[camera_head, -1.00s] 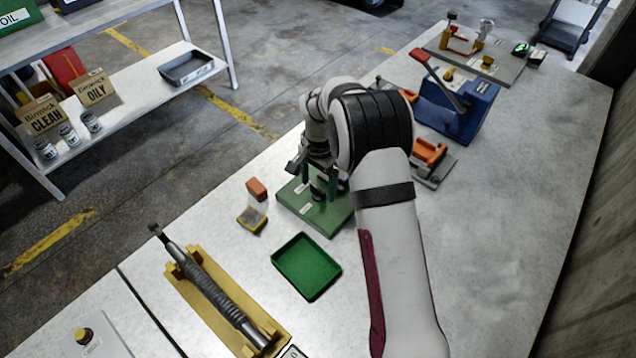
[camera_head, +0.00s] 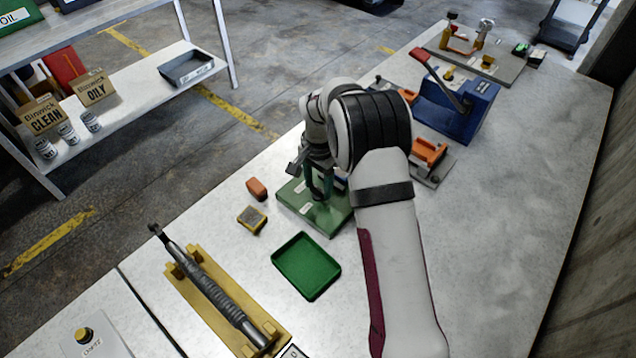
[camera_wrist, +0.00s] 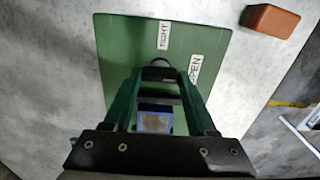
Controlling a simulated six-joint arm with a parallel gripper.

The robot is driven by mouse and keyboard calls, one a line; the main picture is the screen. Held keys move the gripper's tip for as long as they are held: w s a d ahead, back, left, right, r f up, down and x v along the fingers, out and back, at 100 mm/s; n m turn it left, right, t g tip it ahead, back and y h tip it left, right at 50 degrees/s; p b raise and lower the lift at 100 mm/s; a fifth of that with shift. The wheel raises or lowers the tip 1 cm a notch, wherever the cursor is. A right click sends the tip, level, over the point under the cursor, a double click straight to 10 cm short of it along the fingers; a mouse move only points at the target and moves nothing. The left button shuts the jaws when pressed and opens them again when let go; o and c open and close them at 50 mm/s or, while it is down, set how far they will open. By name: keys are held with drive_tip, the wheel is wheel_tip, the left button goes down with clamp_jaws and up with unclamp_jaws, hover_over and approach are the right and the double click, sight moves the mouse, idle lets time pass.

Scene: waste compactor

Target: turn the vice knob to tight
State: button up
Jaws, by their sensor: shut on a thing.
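The vice's green base plate (camera_wrist: 118,60) lies on the bench under my gripper, with a TIGHT label (camera_wrist: 164,36) and an OPEN label (camera_wrist: 195,69) in the wrist view. The dark round knob (camera_wrist: 157,72) shows between my fingertips. My gripper (camera_head: 320,195) is over the plate in the head view, its green fingers pointing down and shut on the knob. A small blue-edged block (camera_wrist: 154,121) shows between the fingers in the wrist view. In the head view my arm and gripper hide much of the vice, and I cannot read the knob's setting there.
An orange-brown block (camera_head: 257,189) and a yellow-edged block (camera_head: 252,220) lie left of the plate. A green tray (camera_head: 306,265) is in front. A blue lever machine (camera_head: 459,107) and an orange fixture (camera_head: 430,153) stand behind. The bench's right side is clear.

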drive_tip(key=n, duration=0.4)
drive_tip(key=shift+n, duration=0.4)
drive_tip(key=n, duration=0.4)
drive_tip(key=shift+n, duration=0.3)
drive_tip(key=n, duration=0.4)
drive_tip(key=shift+n, duration=2.1)
drive_tip(key=o, duration=1.4)
drive_tip(key=shift+c, duration=0.2)
drive_tip(key=shift+r, duration=0.1)
